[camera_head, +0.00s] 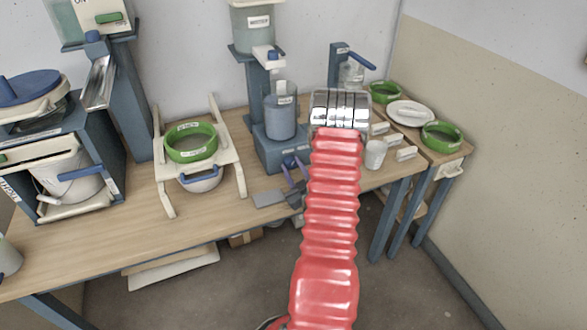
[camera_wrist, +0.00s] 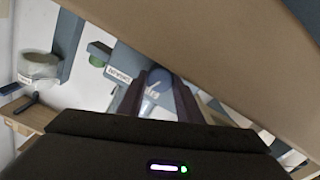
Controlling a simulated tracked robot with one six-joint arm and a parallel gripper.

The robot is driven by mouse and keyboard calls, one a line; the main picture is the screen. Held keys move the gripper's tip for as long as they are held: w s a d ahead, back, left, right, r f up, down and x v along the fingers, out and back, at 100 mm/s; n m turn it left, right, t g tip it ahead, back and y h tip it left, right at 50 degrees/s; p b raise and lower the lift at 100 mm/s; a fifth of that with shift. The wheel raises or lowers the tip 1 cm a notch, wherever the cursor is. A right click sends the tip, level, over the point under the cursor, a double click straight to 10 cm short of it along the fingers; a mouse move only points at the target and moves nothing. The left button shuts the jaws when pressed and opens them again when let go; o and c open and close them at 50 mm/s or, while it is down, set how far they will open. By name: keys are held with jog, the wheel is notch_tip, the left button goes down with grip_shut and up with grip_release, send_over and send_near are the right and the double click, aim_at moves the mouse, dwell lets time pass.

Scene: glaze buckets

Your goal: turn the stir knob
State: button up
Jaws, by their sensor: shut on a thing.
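The stir knob (camera_head: 288,161) is a small blue knob on the front of the blue-grey base of a stand at the middle of the bench. A blue-grey bucket (camera_head: 280,122) stands on that base. My gripper (camera_head: 294,172) reaches up to the knob from the front, with two thin purplish fingers around it. In the wrist view, the dark fingers (camera_wrist: 158,98) have a bluish rounded piece between them, which fits the knob. The gripper is shut on it. The knob's exact angle is too small to tell. A white label (camera_wrist: 118,75) shows on the blue-grey part beside the fingers.
To the left are a white rack (camera_head: 228,158) with a green ring (camera_head: 190,142). At the right are green rings (camera_head: 442,136), a white plate (camera_head: 411,113) and a white cup (camera_head: 375,154).

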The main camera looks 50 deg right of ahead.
jog(key=shift+n, duration=0.4)
jog(key=o, duration=1)
jog(key=shift+o, duration=0.2)
jog(key=v, duration=1.4)
jog(key=shift+w, duration=0.1)
